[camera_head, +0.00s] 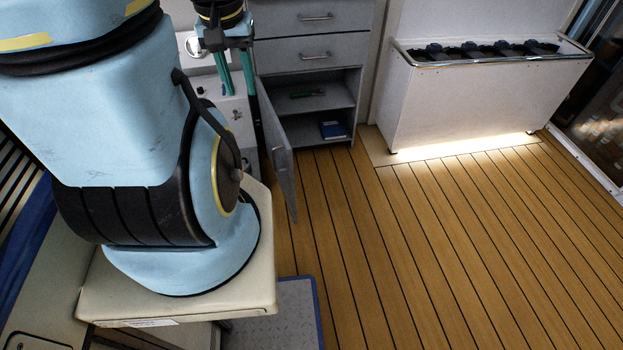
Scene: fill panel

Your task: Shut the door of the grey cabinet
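The grey cabinet (309,49) stands at the back, with two closed drawers above an open compartment. Its door (279,155) stands wide open. It is hinged at the compartment's left side and swings out toward me, seen nearly edge-on. My gripper (239,92) hangs fingers-down just left of the cabinet, near the upper part of the door. Its two teal fingers are apart with nothing seen between them. I cannot tell whether the right finger touches the door's edge.
A white unit (480,100) with a rail stands at the right. The wooden floor (400,250) before the cabinet is clear.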

